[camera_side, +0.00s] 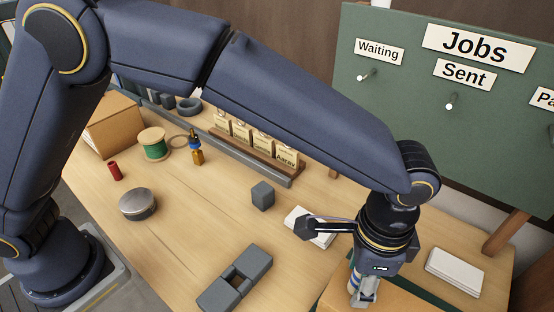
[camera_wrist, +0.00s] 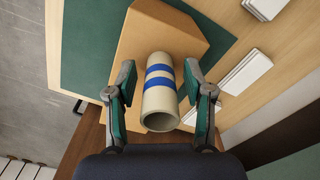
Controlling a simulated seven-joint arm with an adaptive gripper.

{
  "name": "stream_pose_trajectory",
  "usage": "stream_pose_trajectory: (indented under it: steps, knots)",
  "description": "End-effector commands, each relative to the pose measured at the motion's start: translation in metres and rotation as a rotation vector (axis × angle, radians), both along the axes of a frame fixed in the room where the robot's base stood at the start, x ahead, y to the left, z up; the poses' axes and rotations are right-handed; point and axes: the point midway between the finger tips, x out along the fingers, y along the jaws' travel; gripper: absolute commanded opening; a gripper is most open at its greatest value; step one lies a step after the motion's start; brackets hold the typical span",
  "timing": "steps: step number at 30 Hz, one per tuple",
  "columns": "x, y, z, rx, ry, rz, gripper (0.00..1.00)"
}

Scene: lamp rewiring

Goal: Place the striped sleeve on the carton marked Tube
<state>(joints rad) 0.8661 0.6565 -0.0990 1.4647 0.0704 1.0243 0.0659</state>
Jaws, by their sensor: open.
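The striped sleeve (camera_wrist: 160,70) is a cream tube with blue bands. In the wrist view it lies between my gripper's fingers, its open end facing the camera, over a tan carton (camera_wrist: 192,38). My gripper (camera_wrist: 159,80) is open, with a finger on each side and a narrow gap showing at both sides. In the side view my gripper (camera_side: 364,292) is low at the bottom right, by the carton (camera_side: 400,298), and partly covers the sleeve (camera_side: 353,283). No Tube marking is readable. I cannot tell whether the sleeve touches the carton.
A dark green mat (camera_wrist: 88,50) lies under the carton. White card stacks (camera_side: 453,272) are nearby. Grey blocks (camera_side: 236,278), a round tin (camera_side: 138,204), a green spool (camera_side: 152,143) and a card rack (camera_side: 262,146) stand farther left. A green board (camera_side: 400,100) rises behind.

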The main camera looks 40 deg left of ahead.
Motion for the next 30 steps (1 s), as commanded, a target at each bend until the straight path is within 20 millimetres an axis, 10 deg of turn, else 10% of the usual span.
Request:
stream_pose_trajectory:
  steps: [10, 30]
  knots:
    - [0.000, -0.001, 0.011, -0.003, -0.002, 0.000, 0.52]
    - [0.004, 0.008, 0.127, -0.006, -0.008, 0.018, 0.52]
